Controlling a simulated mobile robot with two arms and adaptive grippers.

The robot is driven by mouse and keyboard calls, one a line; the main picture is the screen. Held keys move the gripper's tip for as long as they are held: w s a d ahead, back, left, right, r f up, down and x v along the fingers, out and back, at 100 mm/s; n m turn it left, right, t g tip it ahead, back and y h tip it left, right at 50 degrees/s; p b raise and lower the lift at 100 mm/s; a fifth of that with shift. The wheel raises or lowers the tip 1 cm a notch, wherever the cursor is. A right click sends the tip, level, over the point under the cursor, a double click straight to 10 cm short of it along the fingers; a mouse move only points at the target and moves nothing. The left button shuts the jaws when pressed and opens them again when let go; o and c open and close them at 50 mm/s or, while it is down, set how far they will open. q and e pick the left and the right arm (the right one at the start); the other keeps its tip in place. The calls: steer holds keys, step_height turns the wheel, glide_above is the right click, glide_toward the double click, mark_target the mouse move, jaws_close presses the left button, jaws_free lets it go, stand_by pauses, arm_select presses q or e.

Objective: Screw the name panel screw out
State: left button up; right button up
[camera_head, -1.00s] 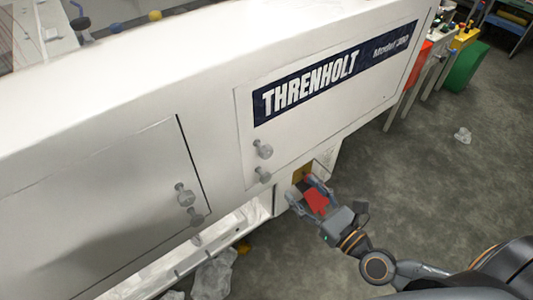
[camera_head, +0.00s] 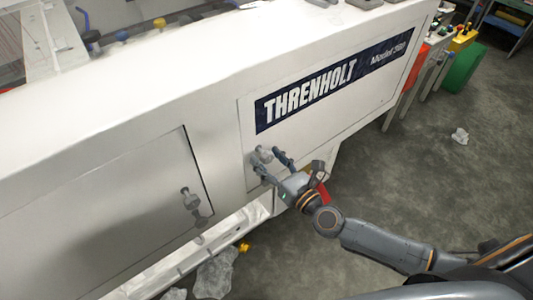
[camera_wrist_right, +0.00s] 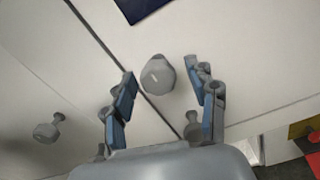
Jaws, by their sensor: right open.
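The white name panel (camera_head: 340,125) carries the dark THRENHOLT label (camera_head: 310,92). A grey knob-like screw (camera_head: 264,154) stands out near the panel's lower left corner. My right gripper (camera_head: 267,162) is open at this screw, coming from the lower right. In the right wrist view the screw head (camera_wrist_right: 157,76) lies between the two blue-grey fingers (camera_wrist_right: 161,80), with a gap on each side. A dark shadow or reflection of it shows below. My left gripper is not in view.
A similar screw (camera_head: 190,198) sits on the left panel (camera_head: 110,215). A red part (camera_head: 322,196) shows behind my right wrist, partly hidden. Crumpled clear film (camera_head: 214,272) lies on the floor below the machine. The grey floor (camera_head: 430,190) at right is largely clear.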

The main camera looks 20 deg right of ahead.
steer(key=shift+w+a, duration=0.15)
steer(key=shift+w, duration=0.25)
steer(key=shift+c, duration=0.5)
steer(key=c, duration=1.1)
